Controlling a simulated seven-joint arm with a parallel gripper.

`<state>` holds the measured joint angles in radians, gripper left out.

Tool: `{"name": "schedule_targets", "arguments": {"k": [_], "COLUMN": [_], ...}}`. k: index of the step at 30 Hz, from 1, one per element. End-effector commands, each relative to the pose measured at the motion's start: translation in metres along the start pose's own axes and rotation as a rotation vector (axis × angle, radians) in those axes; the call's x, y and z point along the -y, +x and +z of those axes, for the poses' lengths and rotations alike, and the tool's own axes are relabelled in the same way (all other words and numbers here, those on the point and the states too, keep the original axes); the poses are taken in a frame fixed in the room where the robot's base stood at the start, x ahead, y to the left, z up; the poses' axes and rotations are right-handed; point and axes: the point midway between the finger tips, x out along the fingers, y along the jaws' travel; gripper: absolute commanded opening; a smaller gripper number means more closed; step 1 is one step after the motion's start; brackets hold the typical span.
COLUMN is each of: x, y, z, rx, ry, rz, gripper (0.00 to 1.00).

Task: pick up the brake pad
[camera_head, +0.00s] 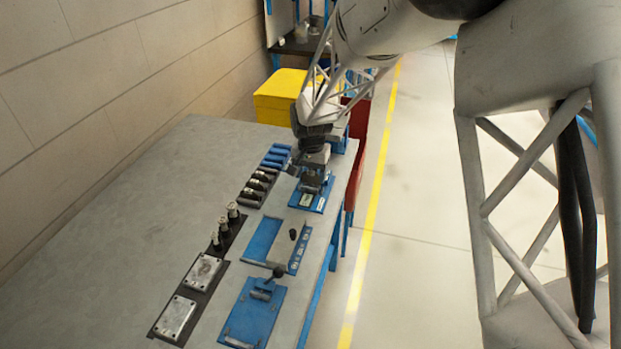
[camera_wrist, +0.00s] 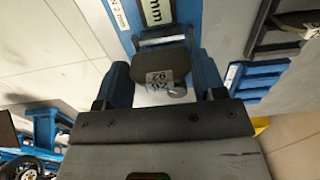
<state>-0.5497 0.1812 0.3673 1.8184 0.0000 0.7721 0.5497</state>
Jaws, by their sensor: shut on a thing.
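The brake pad (camera_wrist: 160,61) is a small dark block with a white number label. In the wrist view it sits between the two fingers of my gripper (camera_wrist: 163,80), which is shut on it. A blue plate with a display marked "mm" (camera_wrist: 157,12) lies just beyond the pad. In the head view my gripper (camera_head: 314,183) points down over this blue plate (camera_head: 322,203) near the far end of the grey table. The pad is hidden there by the gripper. I cannot tell whether the pad still touches the plate.
Left of the gripper on the grey table (camera_head: 130,205) are a rack of dark parts (camera_head: 257,186) and several blue blocks (camera_head: 276,156). Nearer are upright cylinders (camera_head: 224,226), metal plates (camera_head: 176,318) and a blue fixture with a lever (camera_head: 252,315). A yellow box (camera_head: 277,97) stands behind.

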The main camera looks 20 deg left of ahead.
Motion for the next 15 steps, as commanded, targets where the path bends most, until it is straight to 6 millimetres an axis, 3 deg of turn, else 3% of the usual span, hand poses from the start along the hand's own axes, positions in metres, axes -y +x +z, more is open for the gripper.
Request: {"name": "schedule_targets", "arguments": {"k": [15], "x": [-0.041], "y": [-0.006], "z": [0.069], "rx": [0.002], "ry": [0.0], "rz": [0.001], "gripper": [0.34]}}
